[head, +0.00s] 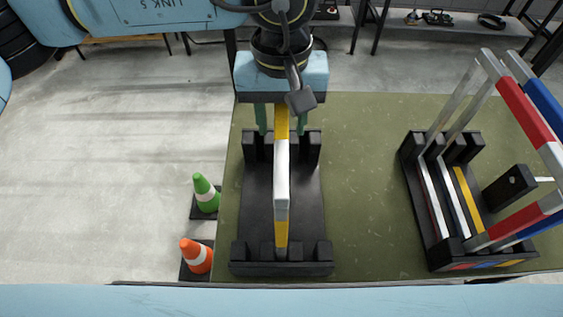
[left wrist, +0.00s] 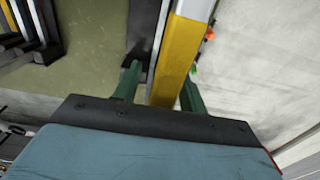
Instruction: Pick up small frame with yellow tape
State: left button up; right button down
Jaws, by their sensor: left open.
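A small frame with yellow tape (head: 281,185) stands upright in a black slotted stand (head: 255,215) in the head view. My left gripper (head: 282,118) is open over the bar's far end, one green finger on each side. In the left wrist view the yellow bar (left wrist: 180,50) passes between the open fingers of my left gripper (left wrist: 160,88), nearer the right finger. Whether a finger touches it, I cannot tell. My right gripper is not in view.
The stand rests on a green table (head: 365,200). At the right, a black rack (head: 418,200) holds several frames, including a red-taped (head: 525,112) and a blue-taped one (head: 545,105). Green (head: 205,192) and orange (head: 195,255) cones are left of the table. Table between stands is clear.

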pick_arm(q)
grip_shut()
jog(key=shift+r, duration=0.1)
dwell(1.2)
